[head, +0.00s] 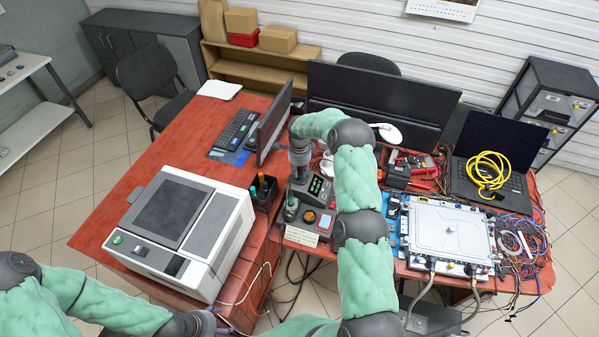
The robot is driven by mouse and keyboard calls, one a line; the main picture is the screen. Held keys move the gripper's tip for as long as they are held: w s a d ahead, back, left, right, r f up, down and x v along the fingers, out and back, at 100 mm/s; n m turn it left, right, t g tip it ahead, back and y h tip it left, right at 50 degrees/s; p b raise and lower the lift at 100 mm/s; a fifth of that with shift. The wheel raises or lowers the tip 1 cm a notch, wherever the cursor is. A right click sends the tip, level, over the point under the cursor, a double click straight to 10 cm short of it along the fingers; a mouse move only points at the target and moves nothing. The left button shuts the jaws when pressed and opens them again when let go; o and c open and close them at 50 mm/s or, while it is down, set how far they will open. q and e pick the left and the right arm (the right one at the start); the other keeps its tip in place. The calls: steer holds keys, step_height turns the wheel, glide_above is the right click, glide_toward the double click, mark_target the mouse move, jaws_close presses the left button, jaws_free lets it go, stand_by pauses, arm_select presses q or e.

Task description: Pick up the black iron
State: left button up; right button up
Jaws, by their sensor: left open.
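A grey soldering station (318,190) with a green-lit display and knobs stands at the front edge of the red table. A dark upright handle (291,207) stands at its left side; it may be the black iron, but it is too small to be sure. My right gripper (299,172) points down just above and behind this handle, over the station; its fingers are too small and covered to read, and contact is unclear. My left gripper (208,324) is low at the bottom edge, in front of the white machine, far from the station, open.
A white boxy machine (182,232) fills the table's left part. A black pen holder (264,190) stands left of the station. Monitors (380,98) are behind. A metal-lidded unit (447,232), laptop (490,160) and loose cables crowd the right.

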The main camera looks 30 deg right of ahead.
jaws_close()
steer(key=shift+r, duration=0.15)
step_height(320, 180, up, 10)
steer(key=shift+f, duration=0.1)
stand_by(0.4)
